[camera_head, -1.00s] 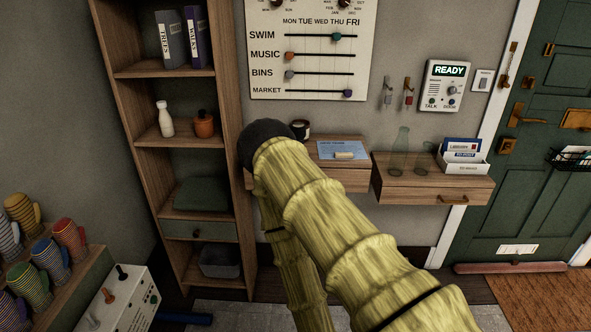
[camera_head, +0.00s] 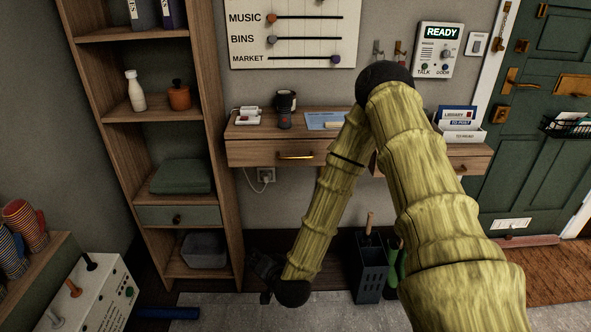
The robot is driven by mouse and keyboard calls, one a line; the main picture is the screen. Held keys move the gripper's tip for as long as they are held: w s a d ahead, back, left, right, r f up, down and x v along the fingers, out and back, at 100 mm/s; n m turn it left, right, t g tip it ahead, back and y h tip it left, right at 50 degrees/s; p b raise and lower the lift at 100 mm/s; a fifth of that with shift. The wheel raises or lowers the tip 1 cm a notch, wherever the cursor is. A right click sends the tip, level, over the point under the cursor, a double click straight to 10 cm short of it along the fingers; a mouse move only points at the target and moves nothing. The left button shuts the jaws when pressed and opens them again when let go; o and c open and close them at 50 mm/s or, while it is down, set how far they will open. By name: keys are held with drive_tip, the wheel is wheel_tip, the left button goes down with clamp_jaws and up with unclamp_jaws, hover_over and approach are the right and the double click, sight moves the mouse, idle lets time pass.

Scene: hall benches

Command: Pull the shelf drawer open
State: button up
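The tall wooden shelf (camera_head: 219,170) stands at the left and has a drawer with a grey-green front (camera_head: 178,216) low down. The drawer front is flush with the shelf and looks shut. Its small dark round knob (camera_head: 177,219) is in plain view. My gripper (camera_head: 264,268) is a dark shape low in the picture, right of the shelf and below the drawer's height in the picture. It is apart from the knob. Its fingers are dark against the dark floor edge, so I cannot tell whether they are open.
A grey bin (camera_head: 204,250) sits under the drawer and a folded green cloth (camera_head: 181,176) above it. A wall-mounted drawer (camera_head: 270,153) with a brass handle is right of the shelf. A white switch box (camera_head: 88,292) stands at front left. A dark umbrella stand (camera_head: 370,268) is right of my gripper.

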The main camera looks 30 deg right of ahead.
drive_tip(key=w+d+r+m+t+h+b, duration=0.4)
drive_tip(key=w+d+r+m, duration=0.1)
drive_tip(key=w+d+r, duration=0.25)
drive_tip(key=m+t+h+b, duration=0.1)
drive_tip(key=m+h+b, duration=0.2)
drive_tip(key=m+h, duration=0.45)
approach(296, 159)
drive_tip(key=shift+m+y, duration=0.35)
drive_tip(key=shift+y, duration=0.1)
drive_tip(key=x, duration=1)
drive_tip(key=shift+d+r, duration=0.1)
drive_tip(key=shift+d, duration=0.15)
drive_tip(key=shift+c, duration=0.2)
clamp_jaws()
